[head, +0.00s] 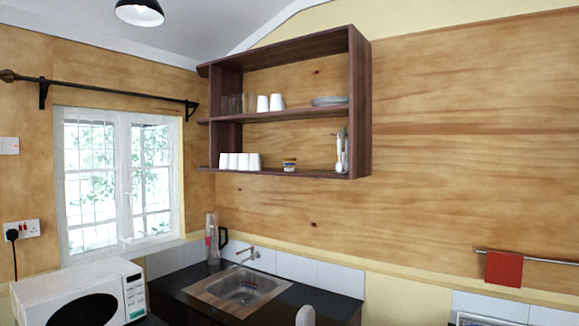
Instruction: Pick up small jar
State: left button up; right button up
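A small jar (289,165) with a pale and dark banded body stands on the lowest board of the dark wooden wall shelf (361,110). It sits alone, with a gap on both sides. White cups (254,162) stand to its left. A tall utensil-like item (342,152) stands to its right at the shelf's end. Neither of my grippers is in the head view.
Glasses, white cups and plates (329,101) stand on the board above. Below are a dark counter (330,304) with a sink (241,286), a tap (248,254) and a white microwave (75,292). A red cloth (503,268) hangs on a rail at right.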

aim_at(288, 166)
jog(key=u, duration=0.6)
jog(key=i, duration=1.1)
jog(key=u, duration=0.35)
jog(key=i, duration=1.15)
jog(key=z, duration=0.35)
